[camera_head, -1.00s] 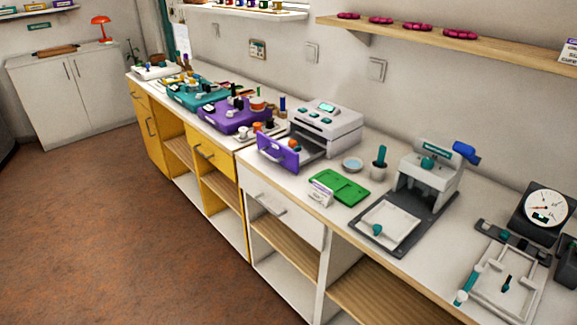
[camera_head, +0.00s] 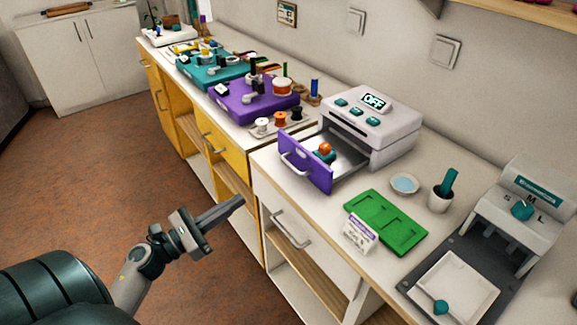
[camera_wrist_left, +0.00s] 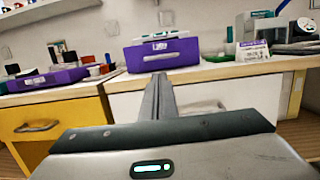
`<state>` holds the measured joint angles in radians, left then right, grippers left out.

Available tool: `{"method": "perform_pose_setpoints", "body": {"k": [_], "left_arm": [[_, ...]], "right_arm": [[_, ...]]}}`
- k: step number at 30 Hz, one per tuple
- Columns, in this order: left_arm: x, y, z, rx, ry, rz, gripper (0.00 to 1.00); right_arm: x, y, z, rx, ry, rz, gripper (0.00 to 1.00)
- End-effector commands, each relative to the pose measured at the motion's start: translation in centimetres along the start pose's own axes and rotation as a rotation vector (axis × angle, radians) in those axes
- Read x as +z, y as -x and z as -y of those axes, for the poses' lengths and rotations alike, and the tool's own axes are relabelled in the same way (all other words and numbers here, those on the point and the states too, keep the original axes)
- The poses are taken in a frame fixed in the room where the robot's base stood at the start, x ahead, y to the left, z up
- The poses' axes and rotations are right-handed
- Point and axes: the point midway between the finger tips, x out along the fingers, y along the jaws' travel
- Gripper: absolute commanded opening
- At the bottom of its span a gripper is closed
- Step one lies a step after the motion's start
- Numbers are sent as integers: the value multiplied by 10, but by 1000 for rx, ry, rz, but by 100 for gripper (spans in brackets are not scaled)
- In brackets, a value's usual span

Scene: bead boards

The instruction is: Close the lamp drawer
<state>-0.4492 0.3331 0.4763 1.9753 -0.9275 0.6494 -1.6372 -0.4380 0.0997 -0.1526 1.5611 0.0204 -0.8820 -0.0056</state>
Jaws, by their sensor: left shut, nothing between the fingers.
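The lamp drawer (camera_head: 306,164) has a purple front with a pale handle and stands pulled out of a white lamp unit (camera_head: 372,126) on the counter. Inside the drawer lies a small orange and teal item (camera_head: 324,152). The unit's display reads OFF. The purple drawer front (camera_wrist_left: 163,54) also shows ahead in the left wrist view. My left gripper (camera_head: 238,203) is shut and empty, in front of the counter, below and left of the drawer and apart from it. Its fingers (camera_wrist_left: 159,86) point toward the drawer in the wrist view. My right gripper is not in view.
A green tray (camera_head: 385,224) with a small sign (camera_head: 359,234), a pale dish (camera_head: 404,184) and a mortar (camera_head: 440,199) are right of the unit. Thread spools (camera_head: 281,119) and a purple board (camera_head: 253,97) are left of it. A white cabinet drawer handle (camera_head: 291,229) juts out below.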

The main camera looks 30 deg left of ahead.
Motion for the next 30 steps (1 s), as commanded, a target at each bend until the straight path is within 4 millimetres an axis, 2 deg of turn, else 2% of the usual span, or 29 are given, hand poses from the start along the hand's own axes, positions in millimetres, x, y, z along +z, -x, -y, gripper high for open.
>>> {"method": "perform_pose_setpoints", "body": {"k": [11,17,23,27,30], "left_arm": [[0,-1,0,0,-1,0,0],[1,-10,0,-1,0,1,0],[3,-32,0,-2,1,2,0],[4,-56,0,-1,0,1,0],[4,-74,0,-1,1,2,0]], "right_arm": [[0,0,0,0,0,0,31],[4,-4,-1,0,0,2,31],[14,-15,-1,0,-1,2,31],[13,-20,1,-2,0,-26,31],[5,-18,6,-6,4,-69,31]]}}
